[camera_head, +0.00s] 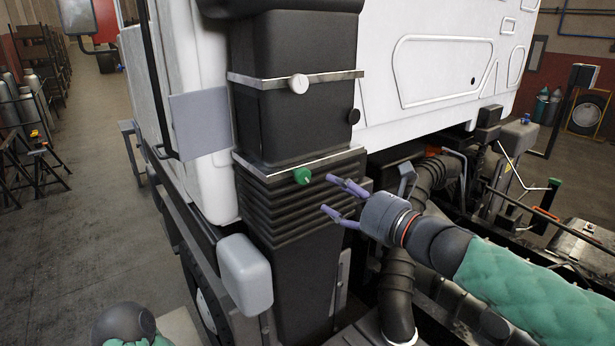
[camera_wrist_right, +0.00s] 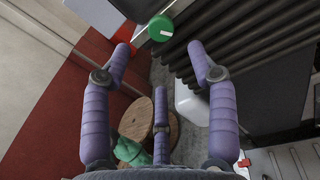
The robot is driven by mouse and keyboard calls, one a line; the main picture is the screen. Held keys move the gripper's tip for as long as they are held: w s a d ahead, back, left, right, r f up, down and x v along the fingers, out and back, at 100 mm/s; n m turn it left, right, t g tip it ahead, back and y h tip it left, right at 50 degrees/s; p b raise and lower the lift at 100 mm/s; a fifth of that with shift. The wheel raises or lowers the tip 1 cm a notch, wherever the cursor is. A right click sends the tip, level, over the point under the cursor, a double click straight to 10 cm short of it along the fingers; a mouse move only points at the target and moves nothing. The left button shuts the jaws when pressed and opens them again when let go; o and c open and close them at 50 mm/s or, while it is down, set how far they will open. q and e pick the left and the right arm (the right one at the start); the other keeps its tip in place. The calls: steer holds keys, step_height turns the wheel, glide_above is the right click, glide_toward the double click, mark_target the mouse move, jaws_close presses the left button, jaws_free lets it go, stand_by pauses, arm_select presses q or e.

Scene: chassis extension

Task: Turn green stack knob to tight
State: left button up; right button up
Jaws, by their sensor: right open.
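The green knob (camera_head: 302,176) sits on the metal strap (camera_head: 330,158) at the top of the ribbed section of the black stack. In the right wrist view the green knob (camera_wrist_right: 160,28) shows a short white mark on its face. My right gripper (camera_head: 330,194) is open and empty, just right of the knob in the head view, with its fingers towards the stack. In the right wrist view the open right gripper (camera_wrist_right: 160,48) has the knob slightly above its fingertips, apparently apart from them. My left gripper is out of view.
A white round knob (camera_head: 298,84) sits on the upper strap, and a black knob (camera_head: 354,116) on the stack's right side. The white cab (camera_head: 205,150) is left of the stack. A thick black hose (camera_head: 397,290) runs below my right wrist.

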mark_target(305, 178)
steer(key=p+x, duration=0.1)
steer(key=x, duration=0.8)
steer(key=shift+w+a+f+p, duration=0.1)
steer(key=shift+w+a+p, duration=0.1)
steer(key=shift+w+p, duration=0.15)
steer(key=shift+s, duration=0.1)
steer(key=c, duration=1.2)
